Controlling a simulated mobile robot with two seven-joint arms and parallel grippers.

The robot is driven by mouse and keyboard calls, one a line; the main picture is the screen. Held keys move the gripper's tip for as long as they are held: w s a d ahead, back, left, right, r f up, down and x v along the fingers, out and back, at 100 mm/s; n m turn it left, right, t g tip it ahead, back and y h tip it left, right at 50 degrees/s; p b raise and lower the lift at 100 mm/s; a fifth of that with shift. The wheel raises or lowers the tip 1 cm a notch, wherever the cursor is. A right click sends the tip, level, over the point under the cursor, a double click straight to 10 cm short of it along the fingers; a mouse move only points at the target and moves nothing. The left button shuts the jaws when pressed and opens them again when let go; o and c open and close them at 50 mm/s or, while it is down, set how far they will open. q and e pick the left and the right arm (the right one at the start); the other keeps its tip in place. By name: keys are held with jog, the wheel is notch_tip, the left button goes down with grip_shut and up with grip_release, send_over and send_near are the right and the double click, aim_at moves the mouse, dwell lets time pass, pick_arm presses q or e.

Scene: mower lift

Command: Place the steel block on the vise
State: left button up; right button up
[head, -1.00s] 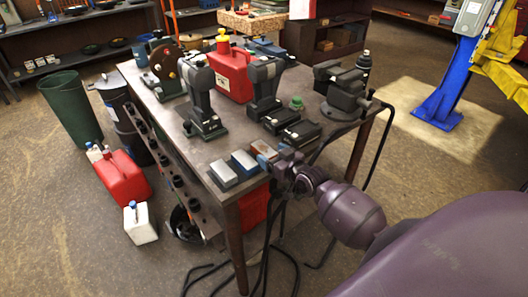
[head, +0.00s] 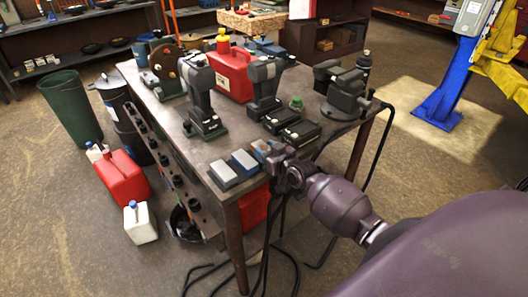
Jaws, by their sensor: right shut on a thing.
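The vise (head: 345,93) is dark grey and stands at the right end of the workbench (head: 215,150), its jaws clear of any block. My right gripper (head: 268,157) is at the bench's front edge, beside a row of small blocks. It is shut on a small block, which I take to be the steel block; the fingers hide most of it. It is low, close to the bench top; I cannot tell whether the block touches the bench. My left gripper is not in view.
A grey block (head: 223,174), a blue block (head: 244,162) and a brownish block (head: 260,147) lie along the front edge. Two dark grey power tools (head: 203,95) and a red can (head: 232,75) stand behind. Black battery-like boxes (head: 300,133) lie between gripper and vise.

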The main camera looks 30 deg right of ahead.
aim_at(266, 149)
jog(key=shift+r, duration=0.1)
jog(key=shift+c, duration=1.1)
notch_tip(266, 149, up, 21)
jog(key=p, duration=0.1)
jog(key=s+a+f, duration=0.4)
jog(key=s+a, duration=0.2)
jog(key=a, duration=0.2)
jog(key=s+a+f+h, duration=0.1)
jog(key=s+a+f, duration=0.4)
jog(key=a, duration=0.4)
jog(key=shift+s+m, duration=0.4)
jog(key=shift+s, duration=0.4)
jog(key=shift+a+f, duration=0.1)
